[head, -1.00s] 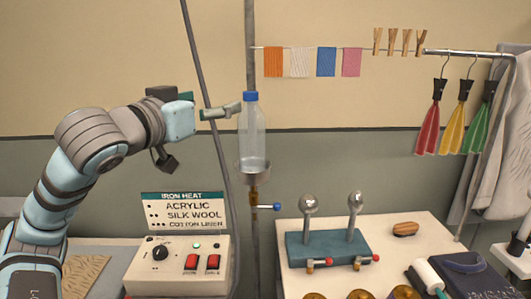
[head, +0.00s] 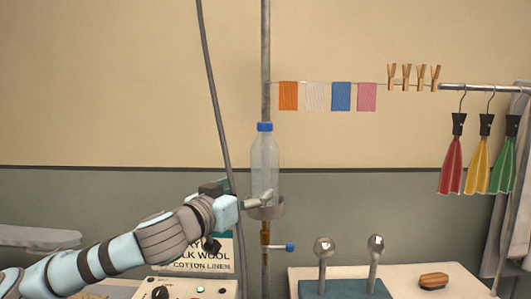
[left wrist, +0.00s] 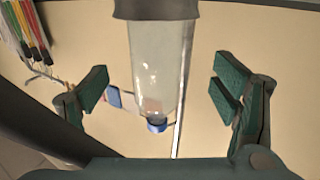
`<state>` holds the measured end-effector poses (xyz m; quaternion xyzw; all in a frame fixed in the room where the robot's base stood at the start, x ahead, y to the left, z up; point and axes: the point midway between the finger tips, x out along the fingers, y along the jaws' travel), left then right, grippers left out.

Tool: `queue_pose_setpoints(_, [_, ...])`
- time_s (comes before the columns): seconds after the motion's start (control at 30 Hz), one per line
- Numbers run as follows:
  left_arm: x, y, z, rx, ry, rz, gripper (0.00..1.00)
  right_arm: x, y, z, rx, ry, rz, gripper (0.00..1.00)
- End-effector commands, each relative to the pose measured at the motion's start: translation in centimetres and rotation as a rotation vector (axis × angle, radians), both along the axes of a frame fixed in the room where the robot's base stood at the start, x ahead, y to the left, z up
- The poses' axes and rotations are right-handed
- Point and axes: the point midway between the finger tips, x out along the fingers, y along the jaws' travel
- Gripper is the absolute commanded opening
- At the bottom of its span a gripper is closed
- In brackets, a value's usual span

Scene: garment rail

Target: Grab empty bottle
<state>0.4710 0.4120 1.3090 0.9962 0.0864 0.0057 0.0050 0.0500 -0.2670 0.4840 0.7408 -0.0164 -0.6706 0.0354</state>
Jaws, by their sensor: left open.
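The empty bottle (head: 265,158) is clear with a blue cap and stands upright in a grey cup holder (head: 270,211) on the vertical pole. In the left wrist view the bottle (left wrist: 157,65) hangs upside down in the picture, cap toward the bottom, between the two green fingers. My left gripper (head: 258,199) is at the lower part of the bottle, just above the cup. In the left wrist view the left gripper (left wrist: 160,84) is open, with a gap between each finger and the bottle. My right gripper is not in view.
A dark cable (head: 214,90) runs down just left of the pole. A blue-handled valve (head: 278,247) sits below the cup. The control box (head: 190,289) is under my left arm. A teal base (head: 343,289) with two ball-topped levers is on the right table.

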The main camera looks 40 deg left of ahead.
Motion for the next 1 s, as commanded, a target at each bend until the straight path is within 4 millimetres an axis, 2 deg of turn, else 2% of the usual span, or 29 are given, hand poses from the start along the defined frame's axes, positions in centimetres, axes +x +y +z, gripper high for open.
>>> queue_pose_setpoints(0.03, [0.7, 0.2, 1.1, 0.005, 0.013, 0.004, 0.81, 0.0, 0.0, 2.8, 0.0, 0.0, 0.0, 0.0])
queue_pose_setpoints(0.1, [1.7, 0.5, 0.9, 0.003, 0.009, 0.006, 0.81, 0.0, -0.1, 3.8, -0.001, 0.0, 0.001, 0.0])
queue_pose_setpoints(0.37, [3.9, 0.5, 0.2, 0.005, 0.01, 0.005, 0.81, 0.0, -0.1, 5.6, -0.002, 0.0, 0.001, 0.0])
queue_pose_setpoints(0.53, [6.7, 0.5, 0.5, 0.002, 0.011, 0.004, 0.81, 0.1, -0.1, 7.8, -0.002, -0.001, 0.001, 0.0])
queue_pose_setpoints(0.63, [8.1, 0.8, 0.2, 0.007, 0.012, 0.005, 0.81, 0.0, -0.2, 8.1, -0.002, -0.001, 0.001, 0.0])
queue_pose_setpoints(0.83, [8.4, 0.9, -0.1, 0.013, 0.012, 0.005, 0.81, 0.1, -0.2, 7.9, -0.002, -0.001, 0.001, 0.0])
queue_pose_setpoints(0.87, [8.4, 0.9, -0.1, 0.013, 0.012, 0.005, 0.79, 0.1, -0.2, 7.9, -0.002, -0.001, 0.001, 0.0])
queue_pose_setpoints(1.0, [8.3, 0.9, -0.1, 0.013, 0.012, 0.005, 0.57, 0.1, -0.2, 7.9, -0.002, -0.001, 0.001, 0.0])
